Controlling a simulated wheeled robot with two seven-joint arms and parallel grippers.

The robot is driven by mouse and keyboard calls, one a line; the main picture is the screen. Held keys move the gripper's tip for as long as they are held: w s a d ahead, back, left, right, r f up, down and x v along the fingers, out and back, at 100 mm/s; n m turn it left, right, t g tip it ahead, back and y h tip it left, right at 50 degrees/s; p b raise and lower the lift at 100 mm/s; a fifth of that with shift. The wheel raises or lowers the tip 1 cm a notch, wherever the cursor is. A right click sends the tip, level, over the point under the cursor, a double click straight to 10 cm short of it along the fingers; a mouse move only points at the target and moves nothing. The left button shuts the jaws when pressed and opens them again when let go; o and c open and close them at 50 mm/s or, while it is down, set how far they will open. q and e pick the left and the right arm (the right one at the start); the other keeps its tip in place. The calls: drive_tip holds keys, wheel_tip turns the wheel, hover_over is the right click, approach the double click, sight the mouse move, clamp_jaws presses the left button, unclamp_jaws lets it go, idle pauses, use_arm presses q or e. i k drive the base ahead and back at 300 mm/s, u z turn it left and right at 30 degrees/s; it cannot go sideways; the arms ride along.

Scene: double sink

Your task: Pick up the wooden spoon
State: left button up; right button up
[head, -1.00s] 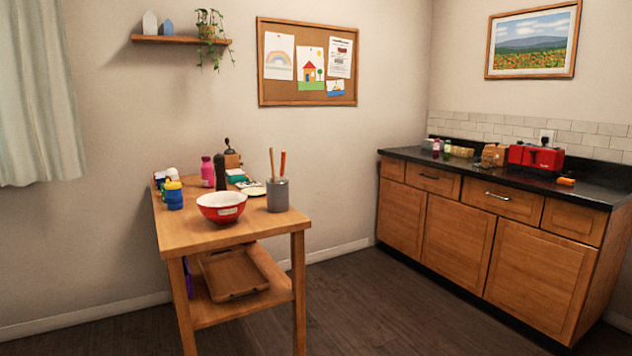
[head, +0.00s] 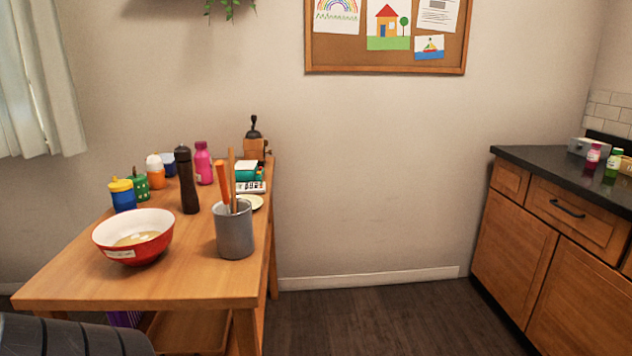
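A thin brown wooden handle (head: 232,172) stands upright in a grey utensil crock (head: 235,236) at the right front of the wooden table. It looks like the wooden spoon, but its lower end is hidden inside the crock. An orange handle (head: 222,182) leans beside it in the same crock. Neither of my grippers is in view. A dark ribbed part at the bottom left looks like a piece of my own arm.
A red bowl (head: 133,238) stands left of the crock, and a dark pepper mill (head: 187,182) behind it. Several bottles and a coffee grinder (head: 254,142) stand farther back. Open floor (head: 370,318) lies between the wooden table (head: 60,274) and the counter (head: 560,172).

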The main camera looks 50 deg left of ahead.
sight(230, 149)
drive_tip(key=i, duration=0.95)
drive_tip(key=u, duration=3.35)
